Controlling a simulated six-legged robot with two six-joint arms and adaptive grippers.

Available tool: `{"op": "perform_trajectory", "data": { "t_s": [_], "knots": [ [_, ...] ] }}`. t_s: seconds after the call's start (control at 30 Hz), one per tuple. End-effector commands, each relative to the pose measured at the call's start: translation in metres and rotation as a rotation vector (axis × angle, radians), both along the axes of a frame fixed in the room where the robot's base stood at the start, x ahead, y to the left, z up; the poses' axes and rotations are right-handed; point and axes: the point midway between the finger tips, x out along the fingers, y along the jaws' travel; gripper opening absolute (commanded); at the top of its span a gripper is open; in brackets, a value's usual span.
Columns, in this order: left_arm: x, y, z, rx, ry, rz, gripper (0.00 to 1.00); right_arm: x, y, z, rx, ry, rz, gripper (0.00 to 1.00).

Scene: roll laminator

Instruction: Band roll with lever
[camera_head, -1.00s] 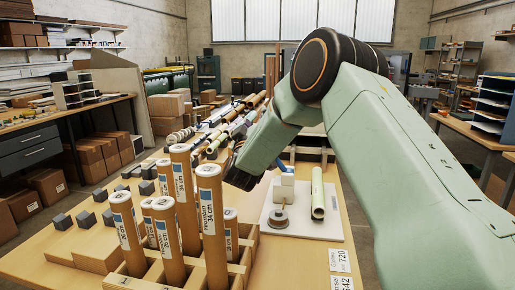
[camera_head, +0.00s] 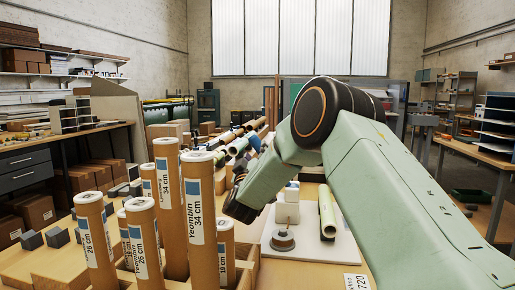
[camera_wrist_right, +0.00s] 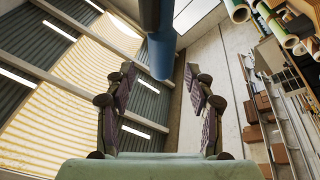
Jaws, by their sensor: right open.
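A pale green roll (camera_head: 327,212) lies on a white board (camera_head: 312,247) on the table. I cannot make out a lever. My right gripper (camera_head: 238,205) is left of the white device, partly hidden by its own arm and seen side-on. In the right wrist view its fingers (camera_wrist_right: 160,88) are spread apart. A blue cylinder (camera_wrist_right: 160,45) shows beyond and between them; I cannot tell how far away it is. My left gripper is not in view.
Several tall labelled cardboard tubes (camera_head: 197,205) stand upright in a wooden rack, left of my right gripper. Small dark grey blocks (camera_head: 58,237) lie on the table at the left. Several coloured rolls (camera_head: 240,143) lie further back. My right arm hides the table's right side.

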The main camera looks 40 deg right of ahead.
Motion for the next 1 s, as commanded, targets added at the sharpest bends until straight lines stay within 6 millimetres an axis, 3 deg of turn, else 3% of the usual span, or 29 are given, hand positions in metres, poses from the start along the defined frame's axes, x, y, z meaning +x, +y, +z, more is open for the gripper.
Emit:
{"op": "perform_trajectory", "data": {
  "t_s": [0.4, 0.8, 1.0],
  "knots": [
    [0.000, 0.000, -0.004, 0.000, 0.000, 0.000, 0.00, 0.031, -0.035, 0.014, -0.001, 0.001, -0.002, 0.54],
    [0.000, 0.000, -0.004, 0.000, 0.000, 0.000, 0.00, 0.036, -0.040, 0.015, 0.000, 0.002, 0.000, 0.54],
    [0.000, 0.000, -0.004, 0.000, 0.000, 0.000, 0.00, 0.036, -0.040, 0.016, 0.000, 0.002, 0.000, 0.37]
  ]
}}
